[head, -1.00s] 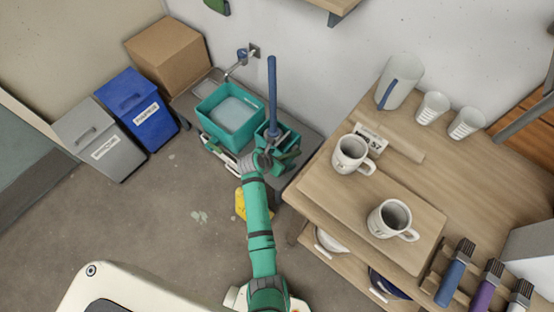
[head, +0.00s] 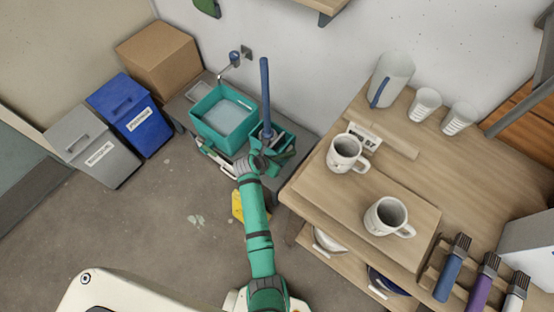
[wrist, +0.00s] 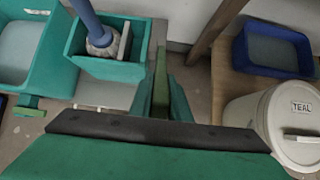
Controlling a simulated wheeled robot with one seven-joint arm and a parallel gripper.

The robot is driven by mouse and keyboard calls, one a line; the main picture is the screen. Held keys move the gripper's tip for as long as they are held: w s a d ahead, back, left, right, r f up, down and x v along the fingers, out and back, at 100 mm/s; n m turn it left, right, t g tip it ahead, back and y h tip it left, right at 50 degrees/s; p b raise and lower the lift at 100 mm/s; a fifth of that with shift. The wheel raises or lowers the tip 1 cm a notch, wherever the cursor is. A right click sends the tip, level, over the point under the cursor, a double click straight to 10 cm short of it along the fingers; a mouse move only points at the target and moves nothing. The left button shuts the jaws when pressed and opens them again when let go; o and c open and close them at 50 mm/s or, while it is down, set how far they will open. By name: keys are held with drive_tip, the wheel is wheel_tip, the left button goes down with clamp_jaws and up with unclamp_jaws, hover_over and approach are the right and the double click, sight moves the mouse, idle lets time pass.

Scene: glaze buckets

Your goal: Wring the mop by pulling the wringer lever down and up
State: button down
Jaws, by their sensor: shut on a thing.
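The mop's blue handle (head: 265,90) stands almost upright in the teal wringer bucket (head: 290,136). The wrist view shows the handle (wrist: 84,14) ending at a pale mop head (wrist: 102,40) against a grey plate inside the wringer bucket (wrist: 105,70). The wringer lever (wrist: 160,78) is a narrow green bar to the right of that bucket. My gripper (wrist: 162,106) is shut on the lever, with a finger on each side of it. In the head view my wrist stands in front of the wringer and hides most of the fingers and lever.
A teal basin of liquid (head: 222,116) stands left of the wringer. A wooden table (head: 440,150) with mugs is close on the right. Bins (head: 130,112) and a cardboard box (head: 158,58) stand left. A bucket labelled TEAL (wrist: 285,120) and a blue tub (wrist: 275,50) are at right in the wrist view.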

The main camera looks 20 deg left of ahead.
drive_tip(key=shift+s+f, duration=0.1)
drive_tip(key=shift+s+a+f, duration=0.2)
drive_tip(key=shift+s+f, duration=0.25)
drive_tip(key=shift+s, duration=0.05)
drive_tip(key=shift+s+a+f, duration=0.2)
drive_tip(key=shift+s+f, duration=0.25)
drive_tip(key=shift+s, duration=0.05)
idle(0.4)
drive_tip(key=shift+w+d+r, duration=0.25)
drive_tip(key=shift+w+r, duration=0.35)
drive_tip(key=c, duration=0.6)
unclamp_jaws()
drive_tip(key=shift+w, duration=0.1)
drive_tip(key=shift+o, duration=0.2)
drive_tip(key=shift+r, duration=0.1)
drive_tip(key=v, duration=0.8)
